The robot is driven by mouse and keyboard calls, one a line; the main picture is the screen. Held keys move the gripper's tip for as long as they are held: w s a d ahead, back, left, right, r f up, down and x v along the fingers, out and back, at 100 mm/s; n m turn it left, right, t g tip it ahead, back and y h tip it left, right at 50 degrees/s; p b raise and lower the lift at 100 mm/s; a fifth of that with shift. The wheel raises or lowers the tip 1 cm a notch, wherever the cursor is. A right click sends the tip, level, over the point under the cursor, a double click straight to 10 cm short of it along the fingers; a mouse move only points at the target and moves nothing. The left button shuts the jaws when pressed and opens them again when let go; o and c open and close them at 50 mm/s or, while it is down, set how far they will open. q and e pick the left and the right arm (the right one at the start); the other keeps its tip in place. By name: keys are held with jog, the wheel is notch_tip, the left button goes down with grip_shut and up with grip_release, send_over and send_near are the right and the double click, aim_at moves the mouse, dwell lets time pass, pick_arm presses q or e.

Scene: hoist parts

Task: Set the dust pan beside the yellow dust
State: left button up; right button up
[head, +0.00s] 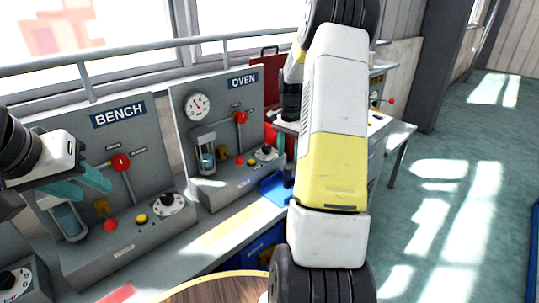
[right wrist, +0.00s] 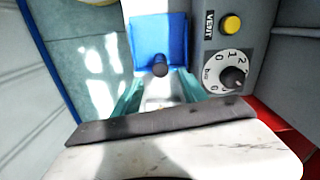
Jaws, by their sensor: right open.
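The blue dust pan (head: 274,188) lies on the bench top in front of the OVEN panel, partly hidden by my right arm. In the right wrist view the blue pan (right wrist: 158,35) lies ahead, its dark round handle end (right wrist: 160,69) between the finger lines. My right gripper (right wrist: 158,92) is open and empty close to that handle; in the head view it is mostly hidden behind my arm. A pale yellow patch (head: 222,234) lies on the bench nearer me; I cannot tell whether it is the dust. My left gripper (head: 93,192) is open and empty before the BENCH panel.
The BENCH panel (head: 85,140) and OVEN panel (head: 185,128) stand along the bench back, with knobs, levers and dials. A red patch (head: 117,293) and a round wooden top (head: 215,288) are at the front. The teal floor (head: 440,190) at the right is clear.

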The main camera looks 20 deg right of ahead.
jog(key=s+a+r+n+t, duration=0.2)
jog(key=s+a+r+n, duration=0.15)
jog(key=a+r, duration=0.5)
jog(key=s+a+r+n+t+y, duration=0.1)
jog(key=s+a+r+n, duration=0.3)
jog(key=s, duration=0.7)
jog(key=s+a+r+n+t+y, duration=0.1)
jog(key=s+a+r+n+t, duration=0.2)
jog(key=s+a+r+n, duration=0.2)
jog(key=shift+s+a+r, duration=1)
jog(key=shift+s+a, duration=1.1)
jog(key=shift+s, duration=1)
